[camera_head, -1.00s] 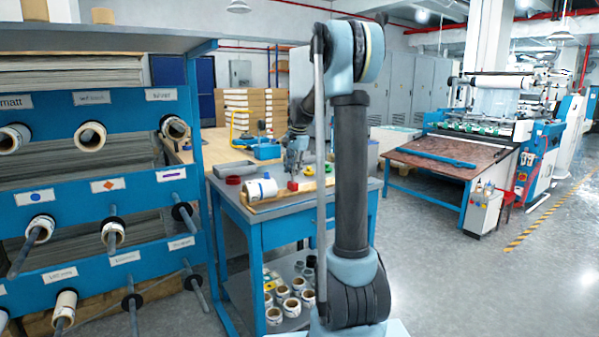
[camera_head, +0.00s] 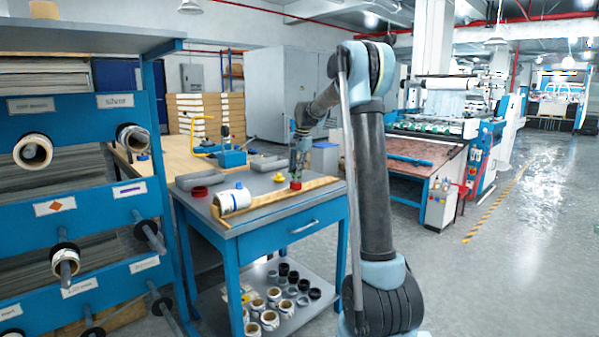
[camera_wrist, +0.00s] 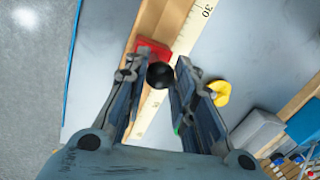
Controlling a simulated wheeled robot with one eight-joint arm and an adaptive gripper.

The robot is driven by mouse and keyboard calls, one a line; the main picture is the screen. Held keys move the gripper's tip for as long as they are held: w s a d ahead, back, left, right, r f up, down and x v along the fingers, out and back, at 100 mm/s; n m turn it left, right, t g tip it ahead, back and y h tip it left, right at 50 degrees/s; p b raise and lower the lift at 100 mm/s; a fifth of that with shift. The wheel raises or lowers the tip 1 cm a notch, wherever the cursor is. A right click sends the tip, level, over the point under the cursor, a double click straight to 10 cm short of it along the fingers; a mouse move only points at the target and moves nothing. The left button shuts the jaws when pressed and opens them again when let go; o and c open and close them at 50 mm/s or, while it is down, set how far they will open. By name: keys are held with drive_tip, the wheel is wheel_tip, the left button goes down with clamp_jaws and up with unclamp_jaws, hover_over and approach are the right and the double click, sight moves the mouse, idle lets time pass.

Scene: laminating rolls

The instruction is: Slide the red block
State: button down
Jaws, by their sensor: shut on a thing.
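The red block (camera_head: 296,185) sits on a long wooden board with a ruler scale (camera_head: 262,208) on the workbench. In the wrist view the red block (camera_wrist: 152,48) lies just beyond my fingertips, with a round black knob (camera_wrist: 160,75) in front of it. My gripper (camera_head: 298,168) reaches down to the block from above. In the wrist view my gripper (camera_wrist: 157,80) has a finger on each side of the black knob and is shut on it. A white roll (camera_head: 233,199) lies at the left end of the board, apart from the block.
The yellow item (camera_wrist: 219,92) is right of my fingers in the wrist view. A roll rack (camera_head: 85,200) stands at left.

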drive_tip(key=shift+w, duration=0.1)
drive_tip(key=c, duration=1.3)
unclamp_jaws()
drive_tip(key=shift+f, duration=0.1)
wheel_tip(320, 180, up, 12)
drive_tip(key=s+d, duration=0.1)
drive_tip(key=d, duration=0.1)
drive_tip(key=shift+s+f, duration=0.15)
drive_tip(key=shift+s, duration=0.05)
